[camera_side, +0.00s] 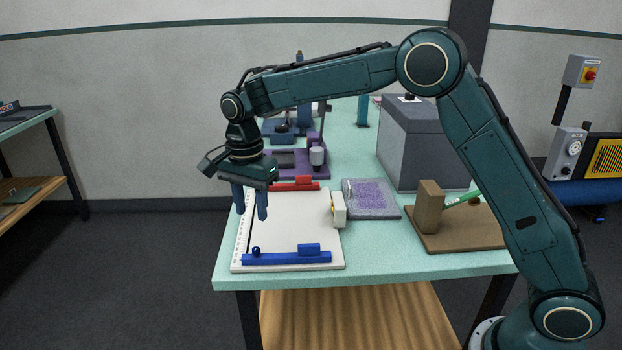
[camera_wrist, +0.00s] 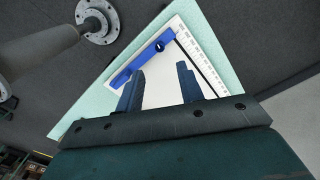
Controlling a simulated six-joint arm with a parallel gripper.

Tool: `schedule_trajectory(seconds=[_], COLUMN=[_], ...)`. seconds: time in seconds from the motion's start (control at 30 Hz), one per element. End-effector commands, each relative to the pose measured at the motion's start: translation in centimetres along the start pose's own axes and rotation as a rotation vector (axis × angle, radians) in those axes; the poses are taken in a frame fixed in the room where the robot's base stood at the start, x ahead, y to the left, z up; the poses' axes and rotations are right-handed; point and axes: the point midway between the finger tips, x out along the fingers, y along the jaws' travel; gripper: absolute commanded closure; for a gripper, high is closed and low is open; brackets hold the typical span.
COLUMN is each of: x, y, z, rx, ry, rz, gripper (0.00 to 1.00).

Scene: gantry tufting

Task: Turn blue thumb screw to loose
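The blue thumb screw (camera_side: 256,251) is a small dark round knob near the left end of a blue bar (camera_side: 287,258). The bar lies along the front edge of a white board (camera_side: 288,222). In the wrist view the thumb screw (camera_wrist: 160,46) shows just beyond my fingertips, on the blue bar (camera_wrist: 140,65). My gripper (camera_side: 251,215) points down over the left part of the board, above and behind the thumb screw. Its two fingers are apart with nothing between them, also in the wrist view (camera_wrist: 160,68). It does not touch the screw.
A red bar (camera_side: 295,187) lies at the board's back edge and a white block (camera_side: 338,210) at its right edge. A purple speckled pad (camera_side: 371,199) and a brown board with a block (camera_side: 430,206) stand further right. A grey box (camera_side: 413,146) is behind.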

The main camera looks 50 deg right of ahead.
Motion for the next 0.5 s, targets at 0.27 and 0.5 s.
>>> schedule_trajectory(seconds=[0.27, 0.5], x=[4.4, 7.8], y=[0.1, 0.1], z=[0.0, 0.0], rx=[0.0, 0.0], ry=[0.0, 0.0], rz=[0.004, 0.004], gripper=[0.63, 0.63])
